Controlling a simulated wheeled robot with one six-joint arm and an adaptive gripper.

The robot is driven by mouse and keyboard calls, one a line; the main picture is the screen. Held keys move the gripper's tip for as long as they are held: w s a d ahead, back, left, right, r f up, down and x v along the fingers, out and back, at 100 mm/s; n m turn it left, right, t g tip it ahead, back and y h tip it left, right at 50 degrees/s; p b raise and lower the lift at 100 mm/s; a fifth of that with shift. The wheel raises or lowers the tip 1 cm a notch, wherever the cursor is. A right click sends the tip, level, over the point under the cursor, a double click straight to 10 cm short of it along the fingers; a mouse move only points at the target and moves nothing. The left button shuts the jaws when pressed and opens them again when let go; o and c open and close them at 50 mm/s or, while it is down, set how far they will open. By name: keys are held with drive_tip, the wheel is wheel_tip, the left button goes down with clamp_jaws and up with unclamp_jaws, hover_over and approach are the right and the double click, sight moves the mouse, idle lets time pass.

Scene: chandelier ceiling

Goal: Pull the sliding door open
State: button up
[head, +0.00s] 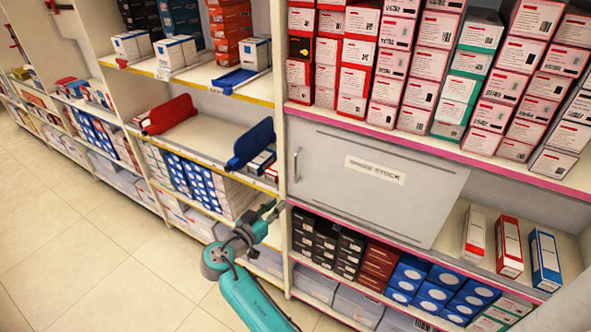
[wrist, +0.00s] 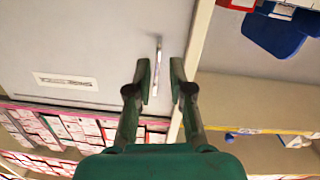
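The sliding door (head: 350,195) is a grey panel labelled "SPARE STOCK", set in the middle level of the right shelf unit. It covers the left and middle of that level; the right end is open. Its upright metal handle (head: 296,165) is near the door's left edge. My gripper (head: 270,209) is below and left of the handle in the head view, apart from it. In the wrist view, my gripper (wrist: 160,75) has its two fingers spread and empty. The handle (wrist: 157,62) appears between them, beyond the tips, with the door (wrist: 100,35) behind.
A shelf upright (head: 282,110) stands just left of the door. Boxes fill the shelves above and below. A red box (head: 509,247) stands in the open right end. The tiled floor (head: 90,260) is clear.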

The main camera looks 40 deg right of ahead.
sight(295, 170)
wheel_tip(295, 170, up, 6)
drive_tip(key=w+m+g+h, duration=0.1)
drive_tip(key=w+m+g, duration=0.1)
drive_tip(key=m, duration=0.1)
drive_tip(key=d, duration=0.7)
drive_tip(key=w+d, duration=0.1)
drive_tip(key=d, duration=0.2)
drive_tip(key=shift+w+d+r, duration=0.1)
drive_tip(key=shift+d, duration=0.2)
clamp_jaws()
